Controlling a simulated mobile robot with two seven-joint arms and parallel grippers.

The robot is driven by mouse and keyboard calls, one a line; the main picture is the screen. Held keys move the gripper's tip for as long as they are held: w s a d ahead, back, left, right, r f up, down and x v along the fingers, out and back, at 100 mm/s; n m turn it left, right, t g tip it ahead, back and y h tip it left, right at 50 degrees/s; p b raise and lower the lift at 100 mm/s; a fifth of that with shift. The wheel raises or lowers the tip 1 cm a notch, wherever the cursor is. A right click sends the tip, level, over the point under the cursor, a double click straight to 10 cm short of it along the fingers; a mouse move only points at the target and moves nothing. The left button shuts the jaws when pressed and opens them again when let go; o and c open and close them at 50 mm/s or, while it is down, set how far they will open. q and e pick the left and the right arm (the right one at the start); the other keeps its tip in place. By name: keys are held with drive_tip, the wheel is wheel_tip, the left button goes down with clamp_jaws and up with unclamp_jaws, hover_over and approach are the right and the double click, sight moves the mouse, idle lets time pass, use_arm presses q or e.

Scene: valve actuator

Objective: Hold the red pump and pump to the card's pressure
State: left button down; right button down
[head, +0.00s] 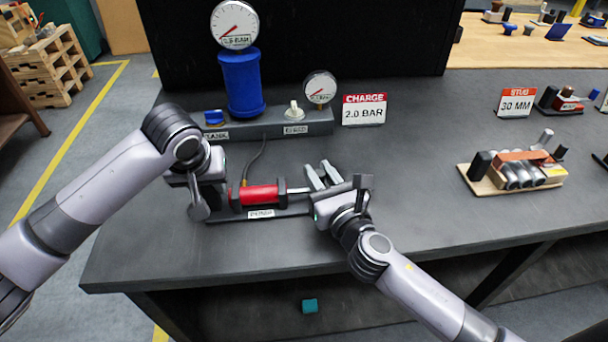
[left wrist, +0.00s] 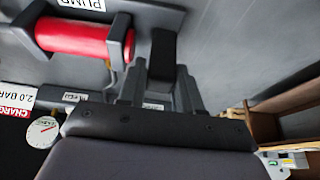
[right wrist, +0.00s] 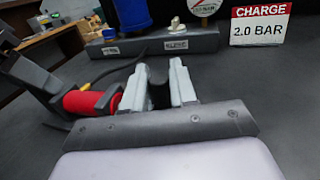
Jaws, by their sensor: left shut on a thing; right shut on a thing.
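The red pump (head: 260,194) lies on a dark base labelled PUMP on the bench. My left gripper (head: 226,190) is shut on the dark block at the pump's left end; the left wrist view shows its finger beside the red barrel (left wrist: 75,40). A rod (head: 298,190) leads from the pump's right end to my right gripper (head: 322,178), shut on the handle, mostly hidden between its pale fingers (right wrist: 158,88). The charge card (head: 363,110) reads 2.0 BAR. A small gauge (head: 320,87) and a large gauge (head: 235,25) have needles towards lower left; their digits are blurred.
A blue tank (head: 241,84) stands on a grey manifold (head: 270,124) with a blue knob (head: 214,117) and a pale bleed knob (head: 294,109). A hose (head: 254,160) runs to the pump. A wooden tray (head: 512,180) sits right; bench between is clear.

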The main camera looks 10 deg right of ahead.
drive_tip(key=shift+d, duration=0.9)
drive_tip(key=c, duration=1)
unclamp_jaws()
drive_tip(key=shift+c, duration=0.2)
drive_tip(key=shift+s, duration=0.15)
drive_tip(key=v, duration=1.1)
drive_tip(key=shift+s+d, duration=0.15)
drive_tip(key=shift+s, duration=0.2)
